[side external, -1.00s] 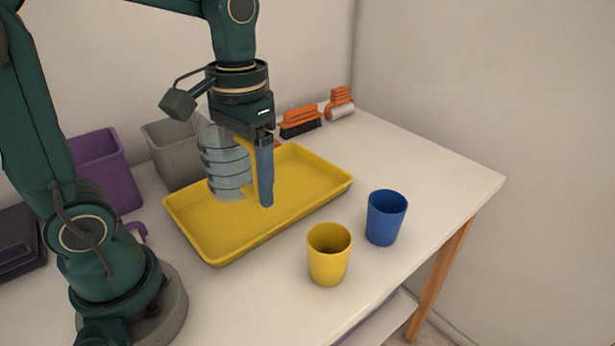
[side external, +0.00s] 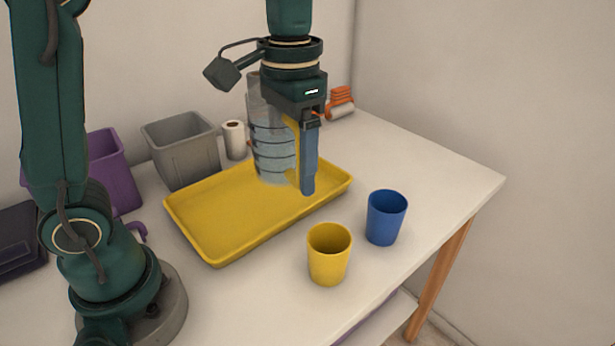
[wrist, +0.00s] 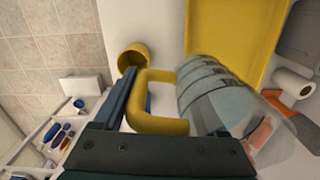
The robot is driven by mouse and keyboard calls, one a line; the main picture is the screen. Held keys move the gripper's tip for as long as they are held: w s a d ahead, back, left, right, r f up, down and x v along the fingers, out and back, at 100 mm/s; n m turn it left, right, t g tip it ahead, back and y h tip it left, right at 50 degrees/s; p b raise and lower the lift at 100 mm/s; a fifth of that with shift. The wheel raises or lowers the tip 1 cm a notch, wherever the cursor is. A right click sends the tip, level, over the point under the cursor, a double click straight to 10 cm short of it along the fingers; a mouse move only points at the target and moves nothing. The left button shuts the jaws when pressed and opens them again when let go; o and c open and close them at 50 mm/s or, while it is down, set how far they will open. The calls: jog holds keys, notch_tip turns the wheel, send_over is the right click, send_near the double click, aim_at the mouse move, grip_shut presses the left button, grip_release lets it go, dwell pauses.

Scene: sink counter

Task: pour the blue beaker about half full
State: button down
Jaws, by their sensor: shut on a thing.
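The blue beaker (side external: 385,220) stands upright on the counter, right of the yellow tray; its contents cannot be seen. A clear jug (side external: 270,145) with dark bands and a yellow handle is held upright above the tray's far right part. My gripper (side external: 308,188) is shut on the handle, left of and behind the blue beaker in the side view. In the wrist view the jug (wrist: 215,95) and its yellow handle (wrist: 160,125) show close up. A patch of blue shows through the handle, perhaps the beaker, mostly hidden. The liquid level is unclear.
A yellow beaker (side external: 328,262) stands just left of and nearer than the blue one. The yellow tray (side external: 205,228) lies behind them. A grey bin (side external: 182,150), a purple bin (side external: 115,170) and a white roll (side external: 234,140) stand at the back. The right counter is clear.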

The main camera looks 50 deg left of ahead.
jog(key=shift+d, duration=0.35)
jog(key=shift+n, duration=0.5)
jog(key=w+d+f+m, duration=0.5)
jog(key=w+d+m, duration=0.3)
jog(key=d+m, duration=0.5)
notch_tip(320, 180, down, 8)
jog(key=d+m, duration=0.2)
jog(key=m, duration=0.2)
jog(key=shift+w+d+r, duration=0.2)
jog(key=shift+w, duration=0.05)
jog(key=shift+a+r, duration=0.1)
jog(key=shift+a+r+h, duration=0.1)
jog(key=shift+r+h, duration=0.05)
jog(key=shift+h, duration=0.45)
